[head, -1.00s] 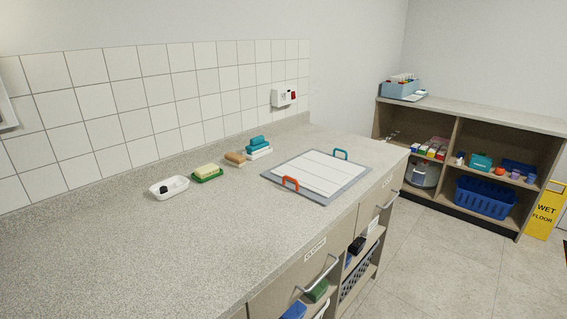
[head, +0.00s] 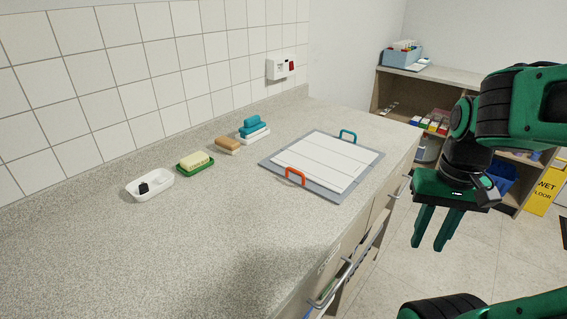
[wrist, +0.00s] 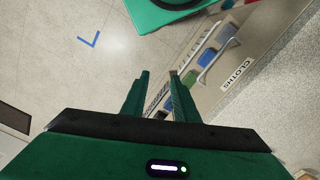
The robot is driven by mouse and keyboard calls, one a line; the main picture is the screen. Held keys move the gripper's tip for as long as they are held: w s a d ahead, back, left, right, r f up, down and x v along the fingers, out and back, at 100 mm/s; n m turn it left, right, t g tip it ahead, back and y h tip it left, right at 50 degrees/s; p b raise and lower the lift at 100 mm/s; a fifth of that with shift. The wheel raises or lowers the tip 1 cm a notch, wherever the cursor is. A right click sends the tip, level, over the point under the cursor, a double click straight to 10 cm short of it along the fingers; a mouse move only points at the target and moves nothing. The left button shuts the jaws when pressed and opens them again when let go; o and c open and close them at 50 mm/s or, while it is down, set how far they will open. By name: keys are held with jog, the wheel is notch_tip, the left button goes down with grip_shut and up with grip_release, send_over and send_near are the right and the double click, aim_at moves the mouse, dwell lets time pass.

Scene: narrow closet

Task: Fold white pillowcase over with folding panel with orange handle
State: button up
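A grey folding board (head: 274,170) lies flat on the counter, with an orange handle (head: 295,176) on its near left edge and a teal handle (head: 348,136) at its far right. The white pillowcase (head: 322,160) lies spread flat on the board, marked by lines across it. My green gripper (head: 434,246) hangs over the floor to the right of the counter, apart from the board, fingers pointing down. In the wrist view my gripper (wrist: 160,76) shows two fingers with a gap between them and nothing held.
On the counter stand a white dish (head: 150,186) with a black item, a green tray with a yellow block (head: 195,161), a brown sponge (head: 227,144) and a teal item on a white dish (head: 252,127). A shelf unit (head: 450,78) stands behind. The front counter is clear.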

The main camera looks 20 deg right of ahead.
notch_tip(320, 180, up, 11)
jog(key=n+t+h, duration=0.2)
jog(key=n, duration=1.1)
send_over(298, 172)
jog(key=s+a, duration=0.1)
jog(key=a, duration=0.1)
jog(key=x, duration=1.1)
jog(key=shift+s, duration=0.4)
jog(key=shift+c, duration=0.3)
grip_shut()
